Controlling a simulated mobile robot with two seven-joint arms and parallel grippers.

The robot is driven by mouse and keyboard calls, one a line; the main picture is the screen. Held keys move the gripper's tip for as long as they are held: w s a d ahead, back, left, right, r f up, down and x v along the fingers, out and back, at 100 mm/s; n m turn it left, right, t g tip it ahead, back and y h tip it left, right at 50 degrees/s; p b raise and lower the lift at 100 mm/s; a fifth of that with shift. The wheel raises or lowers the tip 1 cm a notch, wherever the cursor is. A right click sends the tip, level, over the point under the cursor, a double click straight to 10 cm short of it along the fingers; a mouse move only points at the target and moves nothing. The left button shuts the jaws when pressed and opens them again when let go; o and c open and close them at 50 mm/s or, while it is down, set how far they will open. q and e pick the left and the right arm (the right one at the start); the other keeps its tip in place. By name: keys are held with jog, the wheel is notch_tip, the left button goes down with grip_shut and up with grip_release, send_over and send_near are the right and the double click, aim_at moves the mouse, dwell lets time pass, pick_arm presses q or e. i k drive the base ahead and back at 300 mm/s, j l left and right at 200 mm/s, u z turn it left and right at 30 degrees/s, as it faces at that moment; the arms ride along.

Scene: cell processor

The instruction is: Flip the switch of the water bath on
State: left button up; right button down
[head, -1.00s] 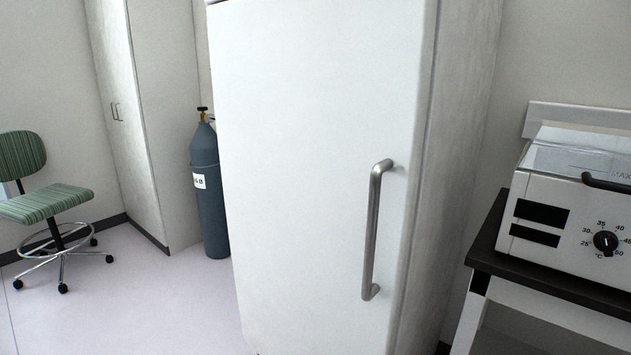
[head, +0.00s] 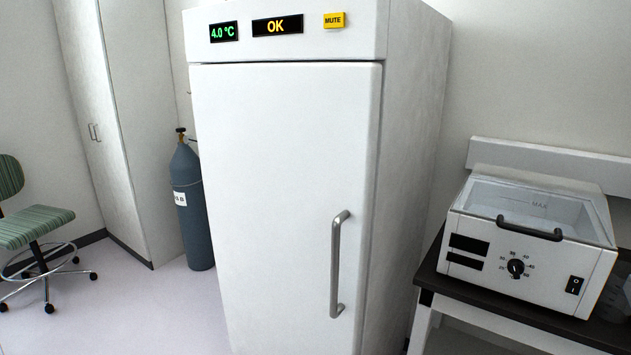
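The water bath (head: 492,286) is a white box on a dark-topped bench at the right of the head view. Its clear lid is down, with a black handle (head: 529,228) along the front edge. The front has two dark display panels, which look blank, and a round black dial (head: 516,268) with temperature marks. A black rocker switch (head: 574,285) sits at the right end of the front face. The switch's position is too small to tell. Neither of my grippers is in view.
A tall white fridge (head: 275,190) with a grey vertical handle (head: 338,264) stands left of the bench (head: 519,317). A gas cylinder (head: 190,215), a tall cabinet (head: 127,120) and a green striped chair (head: 36,228) are farther left. The floor (head: 150,310) at lower left is clear.

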aim_at(574, 283)
jog(key=k+j+z, duration=0.1)
jog(key=z, duration=1.2)
